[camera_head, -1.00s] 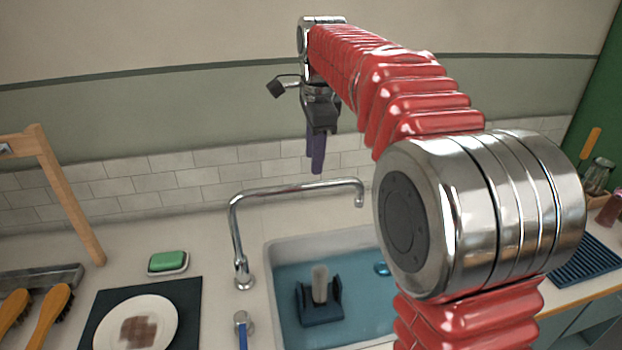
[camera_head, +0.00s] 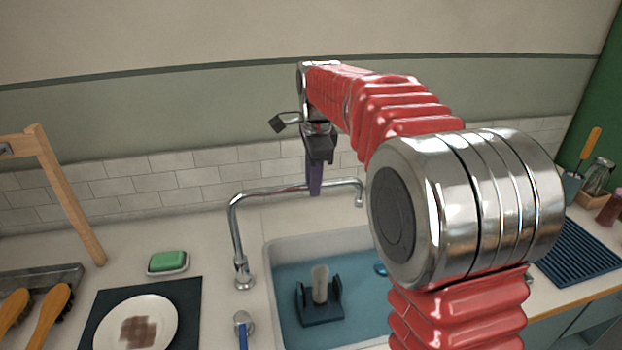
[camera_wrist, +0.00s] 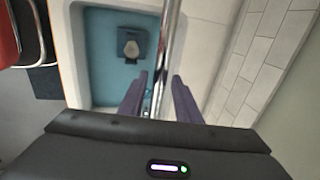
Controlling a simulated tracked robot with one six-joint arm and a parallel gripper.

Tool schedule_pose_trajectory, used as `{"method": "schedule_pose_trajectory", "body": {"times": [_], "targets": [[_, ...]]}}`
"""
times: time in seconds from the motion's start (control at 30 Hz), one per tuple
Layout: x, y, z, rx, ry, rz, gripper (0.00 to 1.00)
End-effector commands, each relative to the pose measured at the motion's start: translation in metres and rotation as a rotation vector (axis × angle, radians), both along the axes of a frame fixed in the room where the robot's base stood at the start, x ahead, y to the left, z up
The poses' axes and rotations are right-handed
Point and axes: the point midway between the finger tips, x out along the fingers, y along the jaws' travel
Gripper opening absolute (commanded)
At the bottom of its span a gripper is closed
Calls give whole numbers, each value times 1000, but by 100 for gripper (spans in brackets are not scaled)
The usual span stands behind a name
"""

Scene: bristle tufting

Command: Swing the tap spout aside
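The chrome tap has a tall riser (camera_head: 238,245) on the counter behind the sink's left side, and a long spout (camera_head: 270,190) running right, its tip turned down over the sink. My gripper (camera_head: 315,193) is above the spout with its purple fingers pointing down; in the head view they overlap the spout's middle. In the wrist view the spout (camera_wrist: 167,40) runs between the two fingers of my gripper (camera_wrist: 160,82), with a gap to each side. The gripper is open. Contact with the spout cannot be told.
The sink (camera_head: 290,245) has a blue basin holding a dark blue stand with a pale upright piece (camera_head: 320,283). Green soap (camera_head: 167,261), a plate with a brown stain (camera_head: 150,322) and brushes (camera_head: 48,318) lie to the left. The tiled wall (camera_head: 190,183) is close behind.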

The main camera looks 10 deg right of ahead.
Motion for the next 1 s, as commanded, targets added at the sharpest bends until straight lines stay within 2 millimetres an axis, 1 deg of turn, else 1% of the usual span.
{"method": "schedule_pose_trajectory", "body": {"times": [0.03,0.07,0.4,0.73,0.77,1.0], "targets": [[0,0,0,0,0,0,26],[0,0,0,0,0,0,24],[0,0,0,0,0,0,0],[0,0,1,0,-1,0,0],[0,6,1,1,-1,1,0],[3,1,0,3,-1,16,0]]}}
